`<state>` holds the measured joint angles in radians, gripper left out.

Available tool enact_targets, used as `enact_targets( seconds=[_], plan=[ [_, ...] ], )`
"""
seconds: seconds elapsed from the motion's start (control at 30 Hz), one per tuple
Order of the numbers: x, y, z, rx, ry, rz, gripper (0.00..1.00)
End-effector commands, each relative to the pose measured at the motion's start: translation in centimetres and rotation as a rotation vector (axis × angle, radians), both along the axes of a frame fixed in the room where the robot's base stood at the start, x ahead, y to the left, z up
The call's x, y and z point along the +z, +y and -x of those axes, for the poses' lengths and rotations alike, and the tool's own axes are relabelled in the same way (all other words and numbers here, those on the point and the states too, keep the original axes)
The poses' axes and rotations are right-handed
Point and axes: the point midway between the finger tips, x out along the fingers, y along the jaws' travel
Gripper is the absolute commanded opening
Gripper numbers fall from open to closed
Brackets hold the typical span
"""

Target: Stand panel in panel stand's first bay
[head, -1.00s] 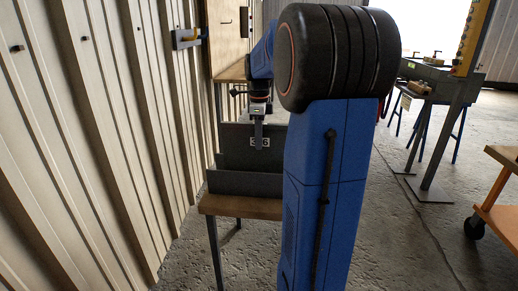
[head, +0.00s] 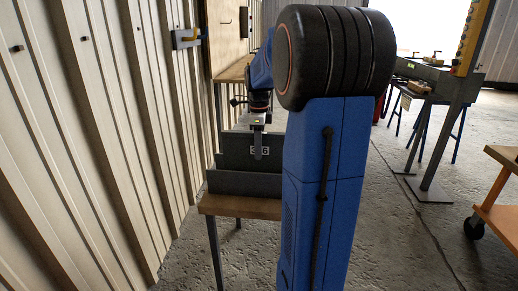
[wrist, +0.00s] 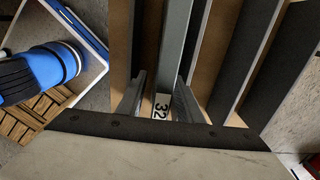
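The panel (head: 232,150) is a dark grey upright plate with a white number label, partly hidden by a finger. In the wrist view its grey top edge (wrist: 174,45) runs up between my fingers. My gripper (head: 258,152) is shut on the panel's upper edge, and its fingers also show in the wrist view (wrist: 160,80). The panel stand (head: 245,184) has dark parallel walls with tan wood between them. The panel hangs upright behind the stand's front wall. In the wrist view it lies between the two leftmost walls. Its lower edge is hidden.
The stand sits on a wooden-topped table (head: 240,207) beside the corrugated wall (head: 110,130). My blue arm hides the table's right side. An orange cart (head: 500,205) and a grey bench (head: 435,100) stand to the right. Open concrete floor lies between.

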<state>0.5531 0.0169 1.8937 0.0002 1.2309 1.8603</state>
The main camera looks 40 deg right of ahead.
Motion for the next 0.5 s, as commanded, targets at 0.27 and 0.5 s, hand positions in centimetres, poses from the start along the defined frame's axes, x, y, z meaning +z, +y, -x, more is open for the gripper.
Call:
enact_targets(
  seconds=[0.27, 0.5],
  plan=[
    [1.5, 0.0, 0.0, 0.0, -0.002, 0.001, 0.33],
    [5.9, 0.0, -0.1, 0.0, -0.003, 0.002, 0.33]
  ],
)
